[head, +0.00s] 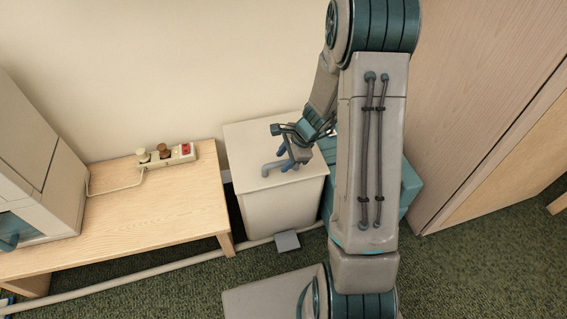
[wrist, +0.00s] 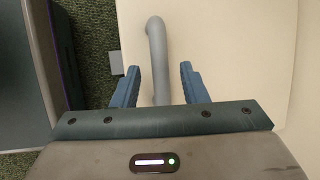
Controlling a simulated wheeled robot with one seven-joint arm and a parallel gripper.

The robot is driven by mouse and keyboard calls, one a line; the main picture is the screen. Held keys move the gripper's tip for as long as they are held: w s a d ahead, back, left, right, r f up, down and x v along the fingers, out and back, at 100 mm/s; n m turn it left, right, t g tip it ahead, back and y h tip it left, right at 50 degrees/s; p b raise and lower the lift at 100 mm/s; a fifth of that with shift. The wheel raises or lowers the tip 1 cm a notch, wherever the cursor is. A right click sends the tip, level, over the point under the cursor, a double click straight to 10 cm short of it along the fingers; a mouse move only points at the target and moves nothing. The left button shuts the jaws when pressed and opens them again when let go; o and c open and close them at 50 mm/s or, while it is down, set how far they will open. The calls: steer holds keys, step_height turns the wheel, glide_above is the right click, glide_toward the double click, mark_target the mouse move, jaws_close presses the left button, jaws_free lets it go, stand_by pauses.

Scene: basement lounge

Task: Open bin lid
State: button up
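The bin (head: 280,210) is a pale box against the wall, and its flat lid (head: 245,138) is closed. A grey bar handle (head: 272,168) stands on the lid; it also shows in the wrist view (wrist: 156,45), running up between the fingers. My gripper (head: 288,168) is just over the lid at the handle. In the wrist view my gripper (wrist: 160,72) is open, with one blue finger on each side of the handle and gaps on both sides. A grey pedal (head: 287,241) sits at the bin's front foot.
A wooden table (head: 130,205) with a power strip (head: 165,155) stands left of the bin. A teal box (head: 411,184) stands right of it, partly behind my arm. A wooden cabinet (head: 480,90) is at the right. A pale pipe (head: 130,273) runs along the green carpet.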

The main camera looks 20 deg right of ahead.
steer(key=shift+w+a+f, duration=0.1)
steer(key=shift+a+f, duration=0.1)
steer(key=shift+f, duration=0.2)
steer(key=shift+c, duration=0.3)
jaws_close()
steer(key=shift+r, duration=0.15)
